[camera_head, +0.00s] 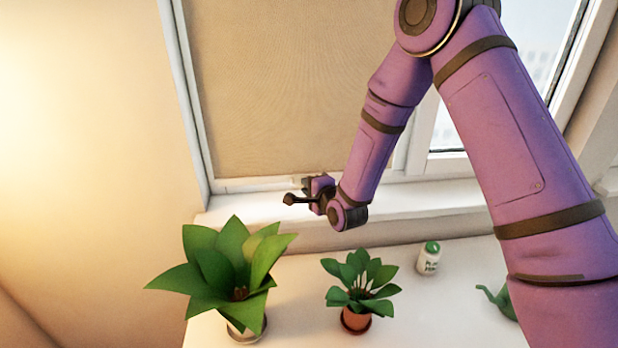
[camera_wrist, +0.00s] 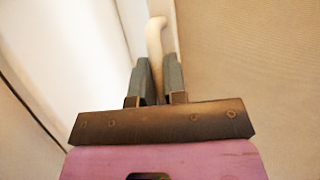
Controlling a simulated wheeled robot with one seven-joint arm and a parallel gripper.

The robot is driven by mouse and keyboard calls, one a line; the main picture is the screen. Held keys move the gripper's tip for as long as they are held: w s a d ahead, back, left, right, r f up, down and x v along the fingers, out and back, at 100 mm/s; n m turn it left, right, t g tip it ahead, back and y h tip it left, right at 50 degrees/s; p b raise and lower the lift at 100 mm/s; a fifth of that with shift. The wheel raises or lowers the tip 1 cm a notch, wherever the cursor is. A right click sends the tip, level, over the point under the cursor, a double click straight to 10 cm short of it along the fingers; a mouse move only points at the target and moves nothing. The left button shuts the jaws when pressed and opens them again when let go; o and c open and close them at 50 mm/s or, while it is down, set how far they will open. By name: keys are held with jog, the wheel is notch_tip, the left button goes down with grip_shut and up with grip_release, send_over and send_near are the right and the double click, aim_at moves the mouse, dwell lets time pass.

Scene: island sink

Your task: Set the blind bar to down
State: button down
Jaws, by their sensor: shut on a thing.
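The tan blind (camera_head: 285,90) covers the left window pane, and its bottom edge is low, near the sill. The blind bar (camera_head: 262,183) runs along that bottom edge. My gripper (camera_head: 300,183) is at the bar, in front of the lower part of the blind. In the wrist view my gripper (camera_wrist: 159,85) has its two dark fingers close together around a pale curved handle (camera_wrist: 157,38), next to the tan blind fabric (camera_wrist: 250,70). The handle's lower end is hidden between the fingers.
A large leafy plant (camera_head: 225,262), a small potted plant (camera_head: 357,285), a white bottle with a green cap (camera_head: 429,260) and a green object (camera_head: 497,300) stand on the surface below the sill (camera_head: 425,197). The right pane (camera_head: 450,130) is uncovered.

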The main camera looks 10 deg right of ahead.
jog(key=shift+f, duration=0.1)
jog(key=c, duration=1.2)
grip_release()
jog(key=v, duration=1)
jog(key=shift+s+d, duration=0.2)
jog(key=shift+s, duration=0.1)
jog(key=shift+c, duration=0.4)
